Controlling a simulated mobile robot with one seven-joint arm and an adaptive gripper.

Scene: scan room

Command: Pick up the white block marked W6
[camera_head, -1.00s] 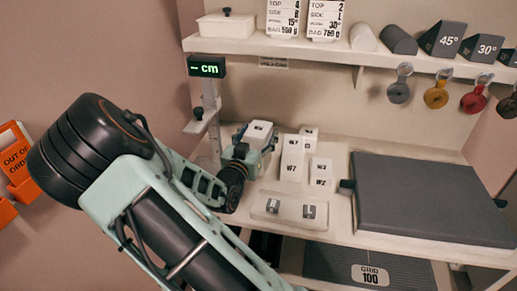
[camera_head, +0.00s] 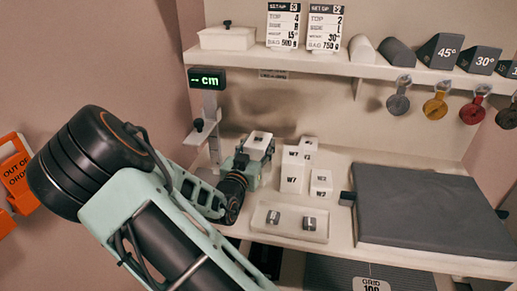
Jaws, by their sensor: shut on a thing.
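My gripper (camera_head: 257,150) is at the left of the work surface, shut on a white block (camera_head: 259,137). The block's top face shows between and above the fingers, with a dark mark too small to read. The fingers hide its lower part, and I cannot tell whether it is clear of the surface. Just to its right stands a tall white block marked W7 (camera_head: 292,171). A shorter block marked W2 (camera_head: 320,184) stands in front and to the right. Another white block (camera_head: 309,144) stands behind, its mark unclear.
A shallow white tray (camera_head: 263,228) with two small metal pieces lies in front. A large dark grey slab (camera_head: 430,215) fills the right side. A post with a green "cm" display (camera_head: 207,79) stands behind my gripper. A shelf (camera_head: 350,67) runs above.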

